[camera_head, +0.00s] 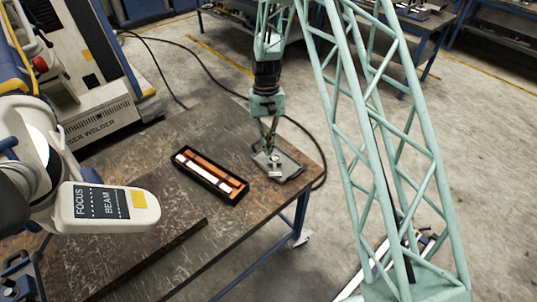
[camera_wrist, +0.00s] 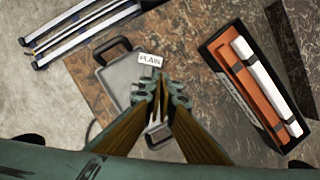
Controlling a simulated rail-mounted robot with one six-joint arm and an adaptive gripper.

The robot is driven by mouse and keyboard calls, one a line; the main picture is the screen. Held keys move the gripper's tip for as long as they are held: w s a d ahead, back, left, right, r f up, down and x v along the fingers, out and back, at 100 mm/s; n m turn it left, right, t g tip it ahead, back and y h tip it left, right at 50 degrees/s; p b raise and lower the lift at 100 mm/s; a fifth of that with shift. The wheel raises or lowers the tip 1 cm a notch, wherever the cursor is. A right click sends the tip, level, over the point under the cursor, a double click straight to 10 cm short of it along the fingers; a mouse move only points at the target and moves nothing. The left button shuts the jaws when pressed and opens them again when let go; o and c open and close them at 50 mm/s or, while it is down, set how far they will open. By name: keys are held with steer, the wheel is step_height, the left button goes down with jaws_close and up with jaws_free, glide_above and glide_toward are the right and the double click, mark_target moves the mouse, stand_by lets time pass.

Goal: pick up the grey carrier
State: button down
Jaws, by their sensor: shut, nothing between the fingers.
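The grey carrier (camera_head: 290,164) lies flat near the far right corner of the worn table (camera_head: 125,150). In the wrist view the carrier (camera_wrist: 115,76) is a grey plate with a dark handle at its upper left and a white label reading PLAIN. My gripper (camera_head: 271,148) points down just over the carrier, and its fingers hide part of it. In the wrist view my gripper's fingertips (camera_wrist: 160,84) are together, empty, just below the label. I cannot tell whether they touch the carrier.
A black case (camera_head: 204,182) with orange and white bars lies left of the carrier; it also shows in the wrist view (camera_wrist: 229,84). A white machine head marked FOCUS BEAM (camera_head: 145,205) overhangs the table's left side. Rails (camera_wrist: 85,28) lie beyond the table edge.

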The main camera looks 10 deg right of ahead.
steer(key=shift+v, duration=0.8)
steer(key=c, duration=3.5)
jaws_free()
steer(key=o, duration=3.4)
steer(key=shift+d, duration=0.15)
